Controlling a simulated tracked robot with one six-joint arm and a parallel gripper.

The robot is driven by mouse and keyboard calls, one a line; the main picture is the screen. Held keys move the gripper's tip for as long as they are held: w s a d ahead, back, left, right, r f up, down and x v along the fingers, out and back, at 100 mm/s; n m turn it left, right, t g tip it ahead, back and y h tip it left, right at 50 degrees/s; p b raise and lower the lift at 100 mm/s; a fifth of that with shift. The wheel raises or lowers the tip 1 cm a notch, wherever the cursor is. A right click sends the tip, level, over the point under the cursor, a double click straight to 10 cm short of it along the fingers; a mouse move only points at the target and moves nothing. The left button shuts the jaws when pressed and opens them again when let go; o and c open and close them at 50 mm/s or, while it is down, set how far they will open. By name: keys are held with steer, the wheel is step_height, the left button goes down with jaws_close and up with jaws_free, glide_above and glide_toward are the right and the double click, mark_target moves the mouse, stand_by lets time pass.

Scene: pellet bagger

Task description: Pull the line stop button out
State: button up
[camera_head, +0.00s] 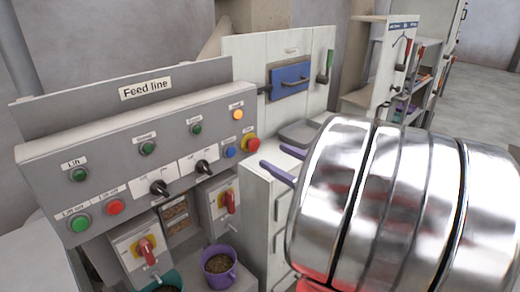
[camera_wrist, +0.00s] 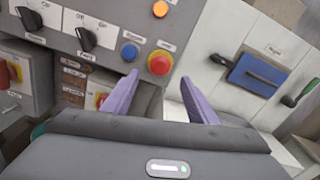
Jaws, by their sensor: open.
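The line stop button is a red mushroom button on a yellow ring (camera_head: 251,144) at the right end of the grey Feed line panel. It shows again in the wrist view (camera_wrist: 160,63), just beyond and between the tips of my two purple fingers. My gripper (camera_head: 272,155) is open and empty in front of the panel, slightly right of and below the button in the head view. In the wrist view my gripper (camera_wrist: 159,76) has its fingers spread apart, with a gap to the button. I cannot tell how far the button sticks out.
A blue button (camera_head: 229,152) sits left of the red one, and an orange lamp (camera_head: 238,114) above. Black selector knobs (camera_head: 204,167) and red rotary handles (camera_head: 146,250) are further left and below. A purple cup (camera_head: 219,270) stands below.

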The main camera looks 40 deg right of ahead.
mark_target(256, 147)
steer(key=shift+w+a, duration=0.15)
steer(key=shift+w, duration=3.5)
jaws_close()
